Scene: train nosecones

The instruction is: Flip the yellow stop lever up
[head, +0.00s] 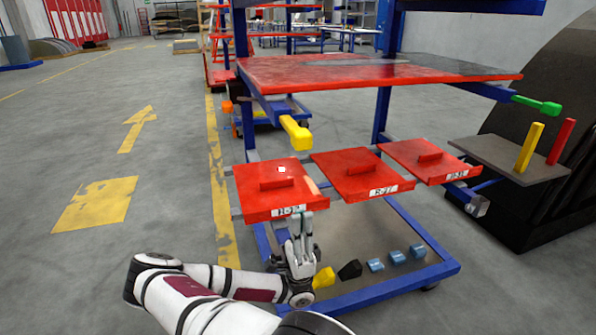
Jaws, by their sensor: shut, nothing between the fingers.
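The yellow stop lever (296,133) is at the front left corner of the blue cart, just below the red upper shelf (330,80). It points down and toward me, with its block-shaped end lowest. My gripper (301,216) is shut and empty. It points upward in front of the left red panel (262,205), below the lever and clearly apart from it.
Red panels with handles and labels lie in a row under the shelf. A green lever (538,105) sticks out at the right. A grey plate (490,152) bears upright yellow and red bars. Several small blocks lie low on the cart. Open floor lies left.

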